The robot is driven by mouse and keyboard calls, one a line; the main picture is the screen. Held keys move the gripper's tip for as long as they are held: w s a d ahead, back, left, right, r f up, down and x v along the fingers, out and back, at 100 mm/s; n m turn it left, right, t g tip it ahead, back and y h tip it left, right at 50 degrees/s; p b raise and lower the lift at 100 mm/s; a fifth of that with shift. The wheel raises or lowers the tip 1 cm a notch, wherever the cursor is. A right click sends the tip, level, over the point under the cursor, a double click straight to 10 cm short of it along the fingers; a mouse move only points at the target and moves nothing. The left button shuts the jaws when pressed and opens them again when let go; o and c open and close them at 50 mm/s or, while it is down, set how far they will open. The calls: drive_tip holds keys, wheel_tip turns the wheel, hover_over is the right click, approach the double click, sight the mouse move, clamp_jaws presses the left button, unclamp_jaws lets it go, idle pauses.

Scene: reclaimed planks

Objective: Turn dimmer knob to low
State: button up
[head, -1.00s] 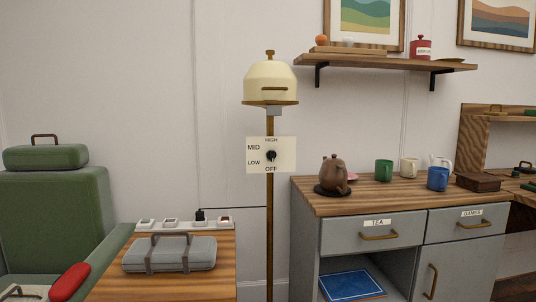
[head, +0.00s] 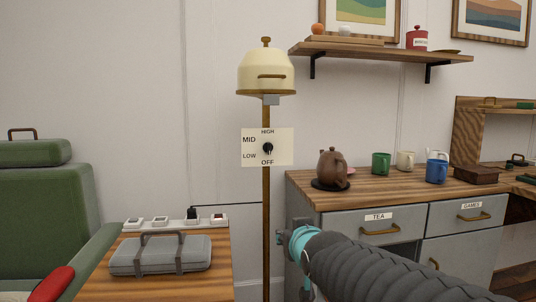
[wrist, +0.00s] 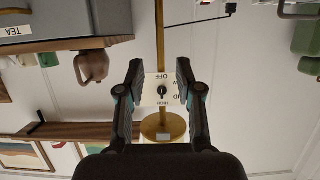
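The dimmer knob (head: 268,148) is small, black and round, on a cream panel (head: 285,138) fixed to the brass lamp pole. The panel reads HIGH at top, MID and LOW at left, OFF at bottom. The knob's exact setting is too small to tell. In the wrist view the picture is upside down, and the knob (wrist: 162,91) and panel appear between the fingers. My gripper (wrist: 159,66) is open and empty, and seems apart from the knob. In the head view my arm enters at lower right, its end low and right of the pole.
The lamp (head: 266,75) has a cream shade above the panel. A grey cabinet (head: 340,222) with a teapot (head: 332,166) and mugs stands at right. A side table (head: 205,283) with a grey case (head: 160,256) is at left. A shelf (head: 380,54) hangs upper right.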

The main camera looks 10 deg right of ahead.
sight(269, 147)
drive_tip(key=w+r+t, duration=0.2)
drive_tip(key=w+r, duration=0.3)
drive_tip(key=w, duration=0.4)
drive_tip(key=w+r+t, duration=0.3)
drive_tip(key=w+r, duration=0.1)
drive_tip(key=w, duration=0.5)
drive_tip(key=w+r+t, duration=0.3)
drive_tip(key=w+r, duration=0.2)
drive_tip(key=w, duration=0.5)
drive_tip(key=shift+r, duration=0.3)
clamp_jaws()
